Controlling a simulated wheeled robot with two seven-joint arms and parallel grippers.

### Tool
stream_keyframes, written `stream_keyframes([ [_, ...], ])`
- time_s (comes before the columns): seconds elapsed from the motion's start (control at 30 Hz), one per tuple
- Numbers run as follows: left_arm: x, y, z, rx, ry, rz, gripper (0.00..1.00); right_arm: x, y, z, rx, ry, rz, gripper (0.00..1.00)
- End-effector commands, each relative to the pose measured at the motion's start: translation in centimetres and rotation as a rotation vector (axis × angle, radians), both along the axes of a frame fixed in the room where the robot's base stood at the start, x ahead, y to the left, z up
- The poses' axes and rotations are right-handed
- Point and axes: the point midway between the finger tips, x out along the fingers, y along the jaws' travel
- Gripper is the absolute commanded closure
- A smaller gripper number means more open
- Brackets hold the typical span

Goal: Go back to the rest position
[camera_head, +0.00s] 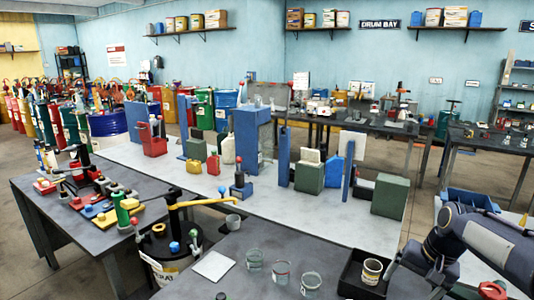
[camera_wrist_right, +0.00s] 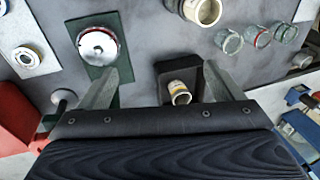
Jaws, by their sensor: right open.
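My right arm (camera_head: 470,240) comes in from the right edge in the head view, over the near bench. In the right wrist view my right gripper (camera_wrist_right: 162,84) is open, its two grey fingers spread wide with nothing held between them. A small cream cup with a dark label (camera_wrist_right: 180,92) stands in a black tray (camera_wrist_right: 168,70) below, between the fingers in the picture. The same cup (camera_head: 372,270) and tray (camera_head: 350,280) show at the bottom right in the head view. My left gripper is not in view.
Several clear glasses (camera_head: 311,283) stand left of the tray. Cans and blue posts (camera_head: 284,157) crowd the pale bench behind.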

Motion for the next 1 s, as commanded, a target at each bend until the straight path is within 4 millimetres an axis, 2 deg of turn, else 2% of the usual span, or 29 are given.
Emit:
stream_keyframes([
  [0.03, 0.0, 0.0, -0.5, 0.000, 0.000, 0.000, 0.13, -2.5, 1.0, 1.0, 0.015, -0.041, 0.029, 0.13],
  [0.1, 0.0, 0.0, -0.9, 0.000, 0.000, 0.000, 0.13, -5.8, 2.5, 1.8, 0.032, -0.092, 0.076, 0.13],
  [0.23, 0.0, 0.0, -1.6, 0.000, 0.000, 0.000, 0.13, -12.0, 5.5, 2.1, 0.048, -0.185, 0.163, 0.13],
  [0.4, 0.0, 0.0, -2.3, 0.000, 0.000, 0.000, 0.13, -19.4, 9.3, 0.2, 0.044, -0.297, 0.272, 0.13],
  [0.5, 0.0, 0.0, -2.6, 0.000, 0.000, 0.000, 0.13, -22.4, 11.0, -1.5, 0.034, -0.345, 0.317, 0.13],
  [0.6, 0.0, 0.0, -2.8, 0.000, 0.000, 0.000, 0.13, -24.3, 12.1, -2.9, 0.025, -0.375, 0.347, 0.13],
  [0.7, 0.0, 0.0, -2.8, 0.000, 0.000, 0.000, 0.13, -25.2, 12.6, -3.7, 0.019, -0.389, 0.364, 0.13],
  [1.0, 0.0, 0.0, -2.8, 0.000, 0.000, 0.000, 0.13, -25.5, 12.8, -3.9, 0.018, -0.391, 0.368, 0.13],
])
